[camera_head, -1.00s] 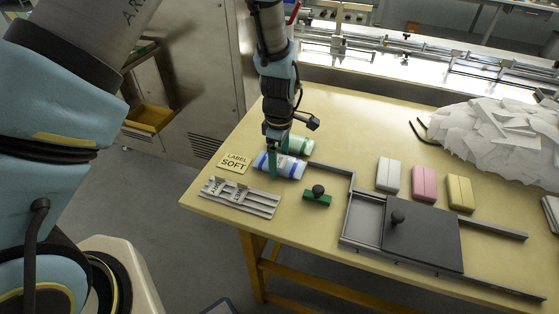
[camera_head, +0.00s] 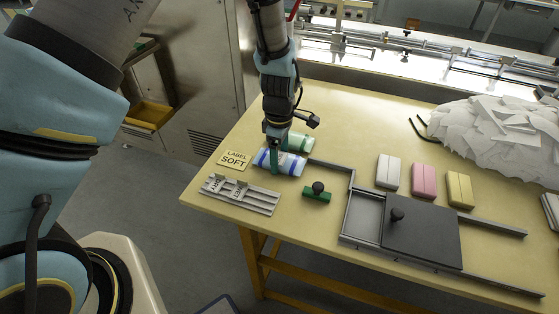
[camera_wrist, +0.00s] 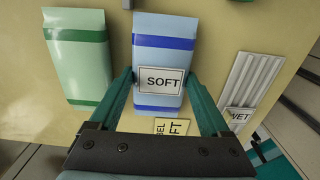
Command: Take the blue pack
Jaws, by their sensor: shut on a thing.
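The blue pack (camera_head: 291,164), pale blue with darker blue bands, is near the left end of the table. In the wrist view the blue pack (camera_wrist: 165,27) carries a white SOFT label (camera_wrist: 162,81). My gripper (camera_head: 275,168) points down over it. In the wrist view my gripper (camera_wrist: 163,76) has one green finger against each long side of the pack. It is shut on the pack. I cannot tell whether the pack is clear of the table.
A green pack (camera_head: 299,145) lies close behind. A yellow LABEL SOFT card (camera_head: 234,160), a grey label rack (camera_head: 239,196) and a green knobbed block (camera_head: 317,194) are nearby. A grey frame with a dark plate (camera_head: 425,235) stands to the right.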

